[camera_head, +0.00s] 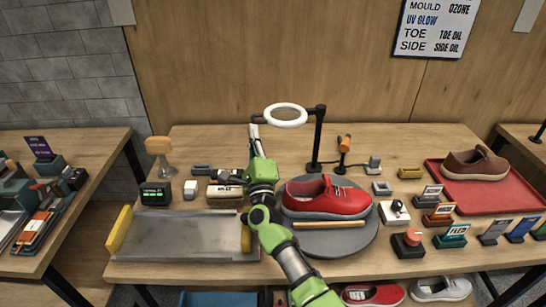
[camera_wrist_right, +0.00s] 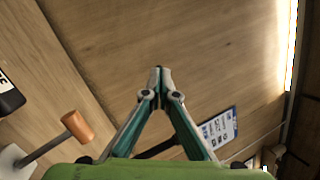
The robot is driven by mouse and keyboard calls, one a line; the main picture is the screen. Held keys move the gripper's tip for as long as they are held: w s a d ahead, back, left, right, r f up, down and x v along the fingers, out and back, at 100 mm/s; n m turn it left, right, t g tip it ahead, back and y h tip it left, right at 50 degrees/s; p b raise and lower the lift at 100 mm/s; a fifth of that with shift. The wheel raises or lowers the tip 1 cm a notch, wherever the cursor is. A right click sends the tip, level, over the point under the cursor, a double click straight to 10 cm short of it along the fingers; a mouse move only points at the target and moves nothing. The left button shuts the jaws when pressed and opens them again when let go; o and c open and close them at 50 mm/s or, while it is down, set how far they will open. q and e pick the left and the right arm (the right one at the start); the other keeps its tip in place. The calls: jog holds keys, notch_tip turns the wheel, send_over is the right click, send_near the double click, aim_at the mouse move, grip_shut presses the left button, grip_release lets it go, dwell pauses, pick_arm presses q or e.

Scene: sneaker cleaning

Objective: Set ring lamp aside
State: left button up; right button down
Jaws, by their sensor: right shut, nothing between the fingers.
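The ring lamp (camera_head: 286,115) has a white ring on a black post and stands upright at the back of the table, behind the turntable. Its ring faces down and hangs out to the left of the post. My right gripper (camera_head: 254,129) points upward just left of the ring, with its fingers shut and empty. In the head view it looks close to the ring's left end, but I cannot tell if they touch. In the right wrist view the fingertips (camera_wrist_right: 160,70) meet with nothing between them. The ring is not clearly seen there. My left gripper is not in view.
A red sneaker (camera_head: 327,196) sits on the grey turntable (camera_head: 350,243), right of my right arm. A metal tray (camera_head: 180,235) lies left. A wood-topped stand (camera_head: 159,147) is at the back left. Several small devices and a red tray (camera_head: 502,204) fill the right side.

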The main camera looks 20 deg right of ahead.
jog(key=w+b, duration=0.5)
jog(key=w, duration=0.1)
jog(key=shift+r, duration=0.2)
dwell(0.4)
